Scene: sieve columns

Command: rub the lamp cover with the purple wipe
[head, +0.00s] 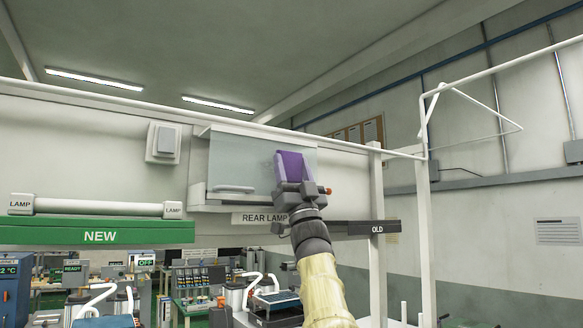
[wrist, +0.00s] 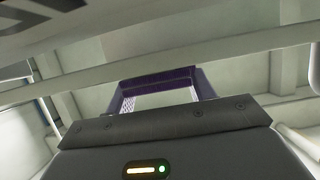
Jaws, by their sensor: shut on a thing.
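The purple wipe (head: 293,166) is held upright in my gripper (head: 300,186), which is shut on it. In the head view the wipe overlaps the right part of a clear bluish panel (head: 238,160), which looks like the lamp cover, above the "REAR LAMP" label (head: 258,218). I cannot tell whether wipe and panel touch. The wipe hides part of the panel's right side. In the wrist view the wipe (wrist: 158,76) shows as a purple band with side walls beyond the dark gripper body; the fingertips are not clear there.
A white tube marked LAMP (head: 98,207) lies on the green "NEW" shelf (head: 130,233) at left. A dark "OLD" shelf (head: 376,228) is at right, beside a white post (head: 376,270). A grey switch box (head: 164,143) is on the wall. Benches with equipment stand below.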

